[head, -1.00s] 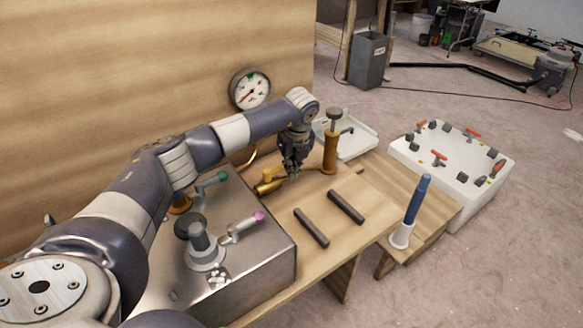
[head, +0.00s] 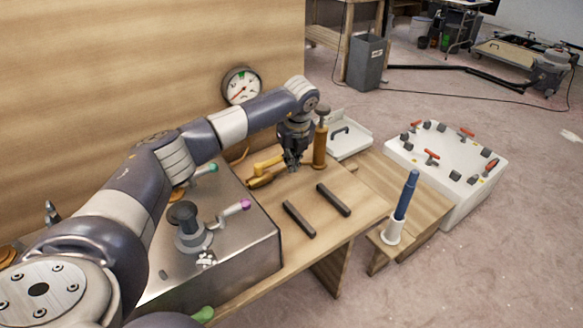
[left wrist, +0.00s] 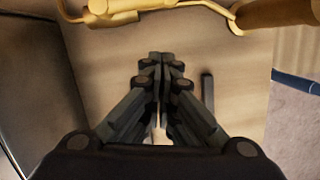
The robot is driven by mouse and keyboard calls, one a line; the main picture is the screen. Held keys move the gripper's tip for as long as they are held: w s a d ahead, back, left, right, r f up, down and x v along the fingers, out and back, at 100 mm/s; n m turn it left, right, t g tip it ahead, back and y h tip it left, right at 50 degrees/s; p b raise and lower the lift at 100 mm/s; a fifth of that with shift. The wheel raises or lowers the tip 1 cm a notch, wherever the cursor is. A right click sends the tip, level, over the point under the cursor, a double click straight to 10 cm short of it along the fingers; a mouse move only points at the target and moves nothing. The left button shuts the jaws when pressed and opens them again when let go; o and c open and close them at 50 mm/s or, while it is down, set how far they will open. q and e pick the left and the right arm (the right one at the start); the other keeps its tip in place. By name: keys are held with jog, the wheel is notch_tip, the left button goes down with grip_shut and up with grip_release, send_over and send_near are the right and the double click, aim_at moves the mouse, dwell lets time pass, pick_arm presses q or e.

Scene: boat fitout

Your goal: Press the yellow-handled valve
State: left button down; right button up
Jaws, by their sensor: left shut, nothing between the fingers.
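The yellow-handled valve (head: 263,172) sits low on the wooden bench by the panel, left of the brass-coloured hand pump (head: 320,148). In the left wrist view, yellow valve parts (left wrist: 112,8) show along the top edge, partly cut off. My left gripper (head: 292,166) points down just right of the valve, between it and the pump. Its fingers are shut and empty, and they show together in the left wrist view (left wrist: 160,62). They look apart from the valve; the exact gap is hard to judge. My right gripper is not in view.
A metal box (head: 245,245) with purple- and teal-tipped levers stands at left. Two dark bars (head: 333,200) lie on the bench. A round gauge (head: 241,86) is on the panel. A blue-handled tool (head: 406,195) in a white holder and a white block (head: 440,165) stand at right.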

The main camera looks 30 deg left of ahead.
pick_arm(q)
jog(key=v, duration=0.7)
jog(key=shift+a, duration=0.15)
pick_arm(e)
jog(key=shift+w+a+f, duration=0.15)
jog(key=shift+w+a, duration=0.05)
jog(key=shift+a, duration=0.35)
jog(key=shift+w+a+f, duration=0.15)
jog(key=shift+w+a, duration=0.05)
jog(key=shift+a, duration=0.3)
pick_arm(q)
jog(key=shift+w, duration=0.1)
